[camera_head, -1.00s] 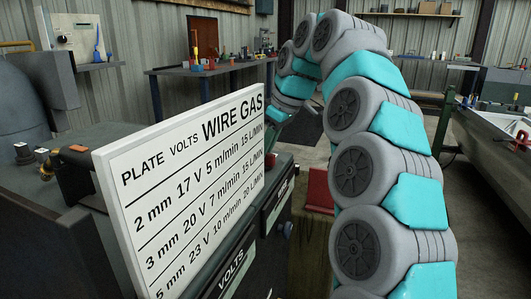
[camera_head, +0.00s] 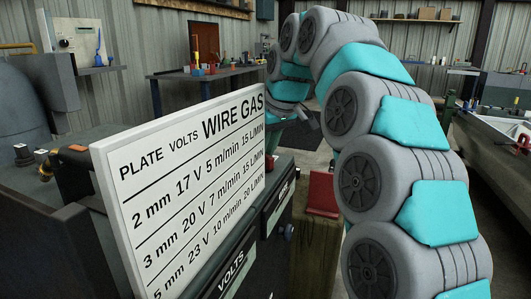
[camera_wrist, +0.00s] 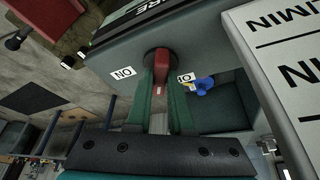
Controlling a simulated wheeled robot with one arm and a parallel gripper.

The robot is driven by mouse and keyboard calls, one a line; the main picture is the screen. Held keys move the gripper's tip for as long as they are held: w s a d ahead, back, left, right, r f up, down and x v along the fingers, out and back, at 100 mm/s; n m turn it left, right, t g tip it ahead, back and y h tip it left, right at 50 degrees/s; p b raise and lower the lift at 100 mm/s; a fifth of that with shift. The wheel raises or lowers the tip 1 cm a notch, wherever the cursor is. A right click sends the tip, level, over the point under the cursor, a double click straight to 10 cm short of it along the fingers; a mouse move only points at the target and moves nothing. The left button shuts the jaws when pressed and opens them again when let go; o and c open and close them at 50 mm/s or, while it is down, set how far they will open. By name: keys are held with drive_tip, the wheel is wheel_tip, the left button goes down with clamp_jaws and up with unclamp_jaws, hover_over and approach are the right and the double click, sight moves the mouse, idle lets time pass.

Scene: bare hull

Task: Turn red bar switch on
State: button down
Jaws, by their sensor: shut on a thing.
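The red bar switch (camera_wrist: 158,62) shows in the wrist view on the front of a dark grey-green panel (camera_wrist: 112,62). My gripper (camera_wrist: 163,82) is shut on the red bar, with one green finger on each side of it. A small white label (camera_wrist: 122,74) with upside-down letters sits left of the switch. Another white label (camera_wrist: 185,77) lies to its right, partly hidden by a finger and a blue part. In the head view the switch and fingertips are hidden; my arm curves down the right side.
A white settings board (camera_head: 190,185) stands in front of the panel in the head view, and its edge (camera_wrist: 270,75) is close on the right in the wrist view. A red bracket (camera_head: 322,192) sits on a wooden post. A workbench (camera_head: 205,80) stands behind.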

drive_tip(key=c, duration=0.8)
unclamp_jaws()
drive_tip(key=shift+r, duration=0.15)
drive_tip(key=p+v, duration=0.1)
drive_tip(key=v, duration=0.6)
drive_tip(key=shift+d+r+p, duration=0.15)
drive_tip(key=shift+r+p, duration=0.05)
drive_tip(key=shift+p, duration=0.15)
drive_tip(key=shift+s, duration=0.15)
